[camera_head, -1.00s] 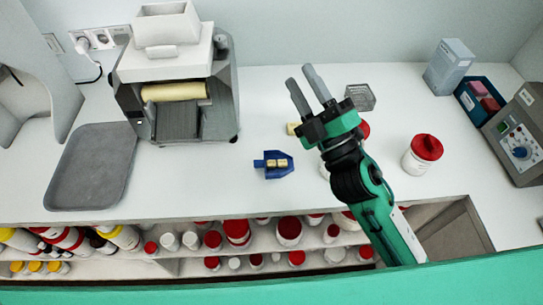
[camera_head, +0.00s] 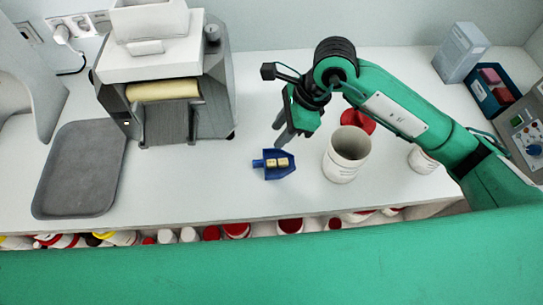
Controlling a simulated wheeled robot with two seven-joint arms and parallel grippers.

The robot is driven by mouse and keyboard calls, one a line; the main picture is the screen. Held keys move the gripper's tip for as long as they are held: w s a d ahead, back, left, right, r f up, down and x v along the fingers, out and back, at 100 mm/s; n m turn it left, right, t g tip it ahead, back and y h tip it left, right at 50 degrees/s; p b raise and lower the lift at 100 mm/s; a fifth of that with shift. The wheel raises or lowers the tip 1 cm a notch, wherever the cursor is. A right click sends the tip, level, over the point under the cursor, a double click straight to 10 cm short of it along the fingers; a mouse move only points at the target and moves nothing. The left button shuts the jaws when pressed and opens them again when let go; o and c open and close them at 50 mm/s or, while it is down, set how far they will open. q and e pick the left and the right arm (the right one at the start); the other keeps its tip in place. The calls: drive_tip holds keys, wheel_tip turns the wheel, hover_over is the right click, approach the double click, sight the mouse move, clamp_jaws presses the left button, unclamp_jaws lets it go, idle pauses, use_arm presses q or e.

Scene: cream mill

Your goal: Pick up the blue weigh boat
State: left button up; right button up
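The blue weigh boat (camera_head: 282,175) lies on the white counter near the middle of the camera_head view. Its short handle points left, and small yellowish blocks (camera_head: 278,163) sit in it. My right gripper (camera_head: 279,138) points down just above and behind the boat, with its fingertips close to the boat's far edge. Its two grey fingers appear apart with nothing between them. I cannot tell whether a fingertip touches the boat. My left gripper is not in view.
An open white jar (camera_head: 341,173) stands right of the boat, with a red lid (camera_head: 360,119) behind it. Another jar (camera_head: 420,160) is partly hidden by my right arm. A grey machine (camera_head: 217,100) and a grey tray (camera_head: 82,165) are left. The counter's front edge is close.

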drive_tip(key=p, duration=0.3)
hover_over(260, 161)
drive_tip(key=d, duration=0.3)
drive_tip(key=shift+h, duration=0.4)
wheel_tip(260, 161, down, 8)
drive_tip(key=shift+a, duration=0.15)
drive_tip(key=shift+a+f, duration=0.15)
drive_tip(key=shift+f, duration=0.05)
drive_tip(key=p+x, duration=0.2)
drive_tip(key=x, duration=0.2)
drive_tip(key=shift+a, duration=0.2)
drive_tip(key=shift+a+f, duration=0.1)
drive_tip(key=shift+f, duration=0.2)
drive_tip(key=shift+c, duration=0.4)
clamp_jaws()
